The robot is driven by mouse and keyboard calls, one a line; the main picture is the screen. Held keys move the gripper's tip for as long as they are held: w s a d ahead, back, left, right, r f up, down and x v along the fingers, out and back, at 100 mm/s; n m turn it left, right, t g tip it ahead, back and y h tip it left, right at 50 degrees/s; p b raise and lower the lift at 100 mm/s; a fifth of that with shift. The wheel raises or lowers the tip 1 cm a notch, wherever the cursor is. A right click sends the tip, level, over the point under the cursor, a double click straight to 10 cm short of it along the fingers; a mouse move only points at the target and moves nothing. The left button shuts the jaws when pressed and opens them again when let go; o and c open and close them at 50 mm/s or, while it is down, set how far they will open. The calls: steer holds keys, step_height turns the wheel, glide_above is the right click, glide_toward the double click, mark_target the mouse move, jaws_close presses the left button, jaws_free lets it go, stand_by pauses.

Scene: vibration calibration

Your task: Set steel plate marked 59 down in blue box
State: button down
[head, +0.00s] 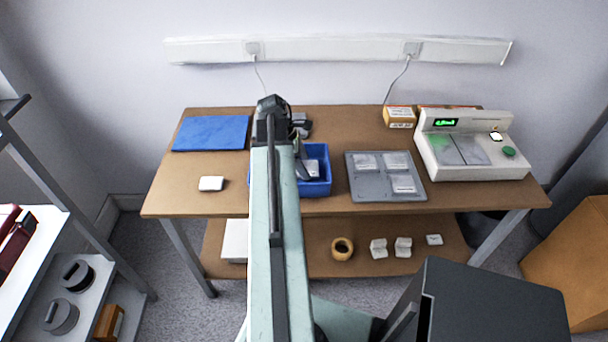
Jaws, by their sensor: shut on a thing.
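The blue box (323,192) stands on the table, partly hidden behind my arm. My gripper (305,169) is at the box, its jaws low over or inside it. A light grey steel plate (313,168) shows at the jaws, within the box's outline. The jaws are shut on it. I cannot read its mark, and I cannot tell whether it touches the box floor.
A grey tray (377,194) with several plates lies right of the box. A measuring machine (470,145) stands at the far right. A blue mat (211,133) and a white block (211,183) lie on the left. A small carton (399,117) stands behind.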

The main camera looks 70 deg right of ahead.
step_height(320, 180, down, 3)
steer(key=shift+f+b, duration=0.1)
steer(key=shift+b, duration=0.95)
steer(key=shift+r, duration=0.3)
steer(key=shift+f, duration=0.2)
steer(key=shift+c, duration=0.7)
jaws_free()
steer(key=shift+w+r+p, duration=0.1)
steer(key=shift+r+p, duration=0.5)
steer(key=shift+p, duration=0.05)
steer(key=p+v, duration=1)
steer(key=v, duration=0.1)
steer(key=shift+w, duration=0.1)
